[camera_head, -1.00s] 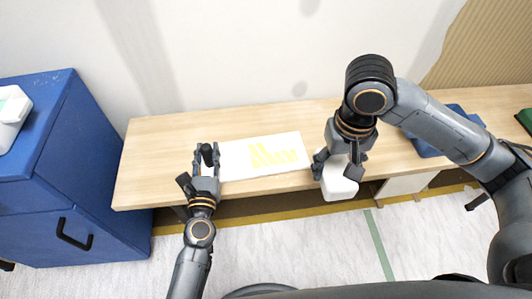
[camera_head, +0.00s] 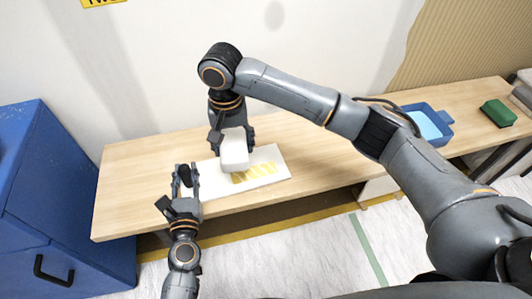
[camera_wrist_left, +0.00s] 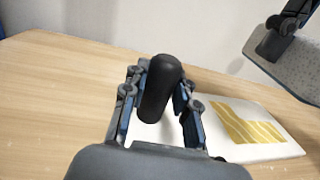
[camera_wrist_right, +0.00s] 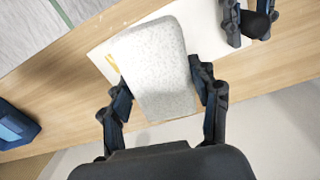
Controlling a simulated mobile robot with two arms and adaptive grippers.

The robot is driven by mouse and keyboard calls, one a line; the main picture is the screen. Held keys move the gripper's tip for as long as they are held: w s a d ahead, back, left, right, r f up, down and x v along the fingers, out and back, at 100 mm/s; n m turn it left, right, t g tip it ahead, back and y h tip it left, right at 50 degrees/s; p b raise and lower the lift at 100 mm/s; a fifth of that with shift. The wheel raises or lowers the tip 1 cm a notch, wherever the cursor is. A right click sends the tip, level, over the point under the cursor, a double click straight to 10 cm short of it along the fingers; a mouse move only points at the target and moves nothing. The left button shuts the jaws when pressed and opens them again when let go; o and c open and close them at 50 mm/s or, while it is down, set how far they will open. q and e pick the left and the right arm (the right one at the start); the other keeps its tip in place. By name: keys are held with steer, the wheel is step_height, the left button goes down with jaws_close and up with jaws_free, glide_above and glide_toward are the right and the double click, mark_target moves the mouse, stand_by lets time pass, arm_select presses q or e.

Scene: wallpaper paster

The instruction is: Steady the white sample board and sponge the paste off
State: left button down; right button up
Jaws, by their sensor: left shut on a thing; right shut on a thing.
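The white sample board (camera_head: 275,158) lies flat on the wooden table, with yellow paste streaks (camera_head: 255,173) on its right part; the paste also shows in the left wrist view (camera_wrist_left: 250,125). My left gripper (camera_head: 186,180) is shut around an upright black knob (camera_wrist_left: 160,88) at the board's left end. My right gripper (camera_head: 231,140) is shut on a white speckled sponge (camera_head: 234,151), also seen in the right wrist view (camera_wrist_right: 160,70). The sponge is over the board and hides part of the paste. In the left wrist view it looks tilted and raised above the board.
A blue tray (camera_head: 447,119) with a light blue inside sits on the table (camera_head: 125,185) at the right, with a green block (camera_head: 498,112) beyond it. A blue cabinet (camera_head: 60,180) stands at the left. The wall is close behind the table.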

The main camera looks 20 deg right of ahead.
arm_select(q)
steer(key=shift+s+f, duration=0.1)
steer(key=shift+f, duration=0.15)
arm_select(e)
steer(key=shift+w+a+f, duration=0.1)
steer(key=shift+w+a, duration=0.6)
steer(key=shift+a, duration=0.15)
steer(key=shift+f, duration=3.25)
